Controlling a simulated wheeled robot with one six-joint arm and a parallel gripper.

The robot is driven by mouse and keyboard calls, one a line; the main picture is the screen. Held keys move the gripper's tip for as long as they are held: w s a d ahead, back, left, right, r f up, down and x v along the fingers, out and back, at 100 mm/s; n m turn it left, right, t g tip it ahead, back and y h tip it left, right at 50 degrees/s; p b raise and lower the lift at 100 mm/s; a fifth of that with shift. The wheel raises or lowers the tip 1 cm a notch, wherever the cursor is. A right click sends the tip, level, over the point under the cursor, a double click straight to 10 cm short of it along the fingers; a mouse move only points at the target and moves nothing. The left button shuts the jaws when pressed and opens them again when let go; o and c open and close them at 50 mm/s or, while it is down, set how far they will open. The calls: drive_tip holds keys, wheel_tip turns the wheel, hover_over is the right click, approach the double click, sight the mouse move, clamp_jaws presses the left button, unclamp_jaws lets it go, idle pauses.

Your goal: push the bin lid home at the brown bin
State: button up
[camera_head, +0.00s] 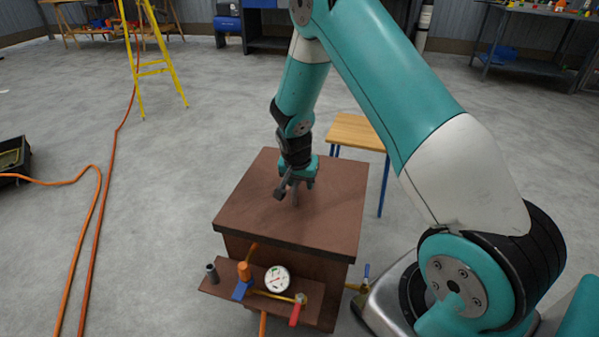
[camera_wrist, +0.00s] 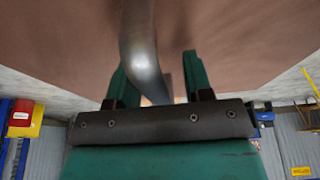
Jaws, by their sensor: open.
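The brown bin (camera_head: 290,255) stands in front of me in the head view. Its flat brown lid (camera_head: 335,215) covers the top as a slab; I cannot tell if it sits fully seated. My gripper (camera_head: 297,190) points down over the middle of the lid, open. Whether its tips touch the lid is unclear. In the wrist view the gripper (camera_wrist: 158,82) shows two green fingers apart, with the brown lid (camera_wrist: 245,40) filling the space beyond. A curved grey bar (camera_wrist: 143,50) runs between the fingers; I cannot tell what it belongs to.
A ledge (camera_head: 215,287) on the bin's front carries a gauge (camera_head: 277,278), an orange valve and small fittings. A wooden stool (camera_head: 357,130) stands close behind the bin. An orange hose (camera_head: 95,215) and a yellow ladder (camera_head: 158,70) are left. The floor between is clear.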

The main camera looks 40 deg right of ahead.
drive_tip(key=p+v, duration=0.3)
drive_tip(key=v, duration=1.4)
drive_tip(key=shift+r+p, duration=0.25)
drive_tip(key=shift+p, duration=0.1)
drive_tip(key=shift+a, duration=0.1)
drive_tip(key=s+a+r+n+y, duration=0.4)
drive_tip(key=s+a+r+n, duration=0.35)
drive_tip(key=a, duration=0.35)
drive_tip(key=s+a+r+n+g+y, duration=0.1)
drive_tip(key=s+a+r+n+y, duration=0.15)
drive_tip(key=s+a+n, duration=0.45)
drive_tip(key=s+a+r+n+g+y, duration=0.1)
drive_tip(key=s+a+r+n, duration=0.2)
drive_tip(key=s, duration=0.7)
wheel_tip(320, 180, up, 22)
drive_tip(key=p, duration=2.1)
drive_tip(key=shift+s+d+r, duration=0.25)
drive_tip(key=shift+s+d, duration=0.15)
drive_tip(key=shift+d, duration=0.05)
drive_tip(key=shift+h, duration=0.25)
